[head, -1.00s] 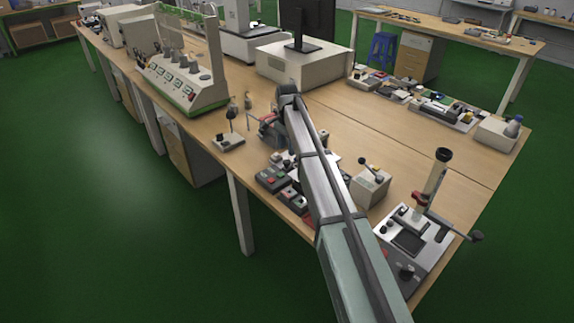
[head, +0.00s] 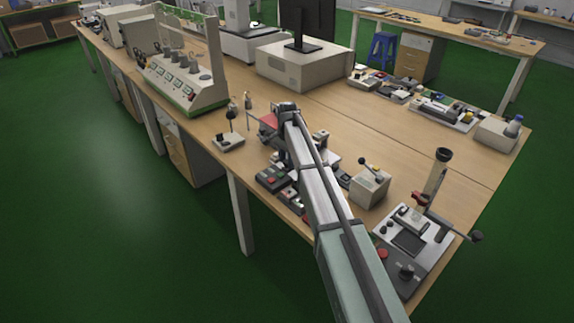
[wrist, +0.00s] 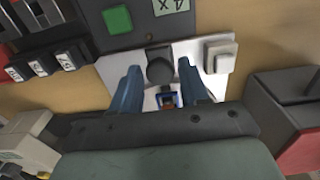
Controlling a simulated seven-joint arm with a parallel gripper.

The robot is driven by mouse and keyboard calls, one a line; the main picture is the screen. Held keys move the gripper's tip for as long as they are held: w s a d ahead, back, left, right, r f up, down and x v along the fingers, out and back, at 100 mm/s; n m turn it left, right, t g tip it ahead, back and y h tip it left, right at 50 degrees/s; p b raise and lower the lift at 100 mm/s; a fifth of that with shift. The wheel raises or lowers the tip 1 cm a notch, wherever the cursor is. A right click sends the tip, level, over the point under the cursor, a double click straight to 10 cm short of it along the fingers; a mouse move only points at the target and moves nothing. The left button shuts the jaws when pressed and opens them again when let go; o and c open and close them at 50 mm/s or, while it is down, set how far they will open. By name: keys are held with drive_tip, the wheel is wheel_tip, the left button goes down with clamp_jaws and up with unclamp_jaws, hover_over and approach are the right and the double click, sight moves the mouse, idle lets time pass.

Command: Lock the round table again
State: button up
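In the wrist view, my gripper (wrist: 160,68) has two blue fingers, spread apart. A black round knob (wrist: 159,64) on a white plate (wrist: 196,50) shows between the fingertips; I cannot tell whether they touch it. A small blue-framed part (wrist: 167,99) lies between the fingers, nearer my palm. A raised white square block (wrist: 219,57) sits on the plate to the right. In the head view, my arm reaches over the bench and hides most of the spot where it works. I cannot make out a round table for certain in either view.
A dark panel with a green button (wrist: 117,19) adjoins the plate, with dark switches (wrist: 48,65) at left. A dark and red box (wrist: 290,115) is at right. On the bench stand a beige lever box (head: 370,188) and a press-like device (head: 415,235). The bench middle is clear.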

drive_tip(key=c, duration=0.4)
drive_tip(key=shift+w+d, duration=0.55)
drive_tip(key=shift+d, duration=0.05)
drive_tip(key=shift+w+d, duration=0.1)
drive_tip(key=shift+w, duration=0.05)
drive_tip(key=o, duration=0.5)
drive_tip(key=shift+o, duration=0.2)
drive_tip(key=shift+r, duration=0.2)
drive_tip(key=shift+r, duration=2.35)
